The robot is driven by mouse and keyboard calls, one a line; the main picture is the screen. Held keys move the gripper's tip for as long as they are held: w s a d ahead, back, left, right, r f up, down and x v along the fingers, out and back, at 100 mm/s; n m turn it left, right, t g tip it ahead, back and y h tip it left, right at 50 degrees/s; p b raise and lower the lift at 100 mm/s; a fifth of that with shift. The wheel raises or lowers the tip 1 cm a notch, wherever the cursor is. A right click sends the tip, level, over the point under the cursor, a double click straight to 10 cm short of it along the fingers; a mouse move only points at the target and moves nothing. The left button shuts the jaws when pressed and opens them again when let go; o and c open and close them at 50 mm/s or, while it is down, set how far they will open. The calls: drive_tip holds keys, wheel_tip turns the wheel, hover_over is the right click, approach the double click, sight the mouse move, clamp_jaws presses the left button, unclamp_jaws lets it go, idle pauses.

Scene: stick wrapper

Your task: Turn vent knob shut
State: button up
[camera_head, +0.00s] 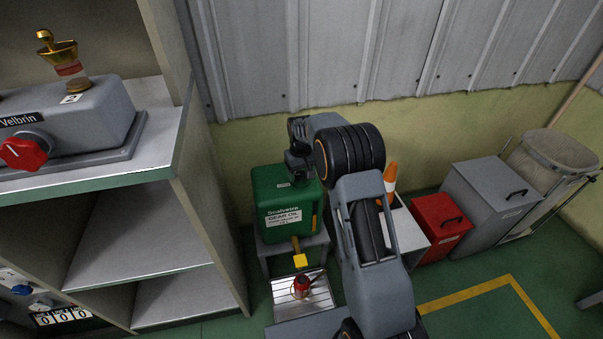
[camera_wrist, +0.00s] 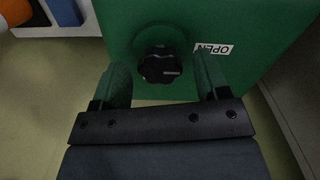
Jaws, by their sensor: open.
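A green gear oil tank (camera_head: 275,193) stands on a small grey stand. In the wrist view, a black lobed vent knob (camera_wrist: 160,68) sits on the tank's green surface (camera_wrist: 270,25). The knob's white mark points right, towards the side where a white OPEN label (camera_wrist: 213,49), upside down, is stuck. My gripper (camera_wrist: 162,78) is open, with one finger to the left and one to the right of the knob. Gaps show on both sides; I cannot tell how deep the fingers reach. In the head view my gripper (camera_head: 298,158) is at the tank's top, and the knob is hidden.
A yellow tap (camera_head: 300,261) is at the tank's front, above a red can (camera_head: 301,286) on a ribbed tray. A shelf unit (camera_head: 140,230) stands left. A traffic cone (camera_head: 390,176), a red bin (camera_head: 440,224) and a grey bin (camera_head: 490,205) stand right of my arm.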

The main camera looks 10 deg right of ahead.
drive_tip(key=shift+c, duration=0.5)
drive_tip(key=c, duration=0.8)
drive_tip(key=shift+c, duration=0.2)
drive_tip(key=shift+m+p, duration=0.3)
drive_tip(key=m+p, duration=0.2)
drive_tip(key=shift+r+m, duration=0.15)
drive_tip(key=shift+m, duration=0.15)
drive_tip(key=m+p, duration=0.3)
drive_tip(key=m, duration=0.2)
drive_tip(key=shift+m, duration=0.3)
drive_tip(key=m+p, duration=0.1)
drive_tip(key=m, duration=0.3)
drive_tip(key=shift+m+p, duration=0.55)
drive_tip(key=shift+m, duration=1.95)
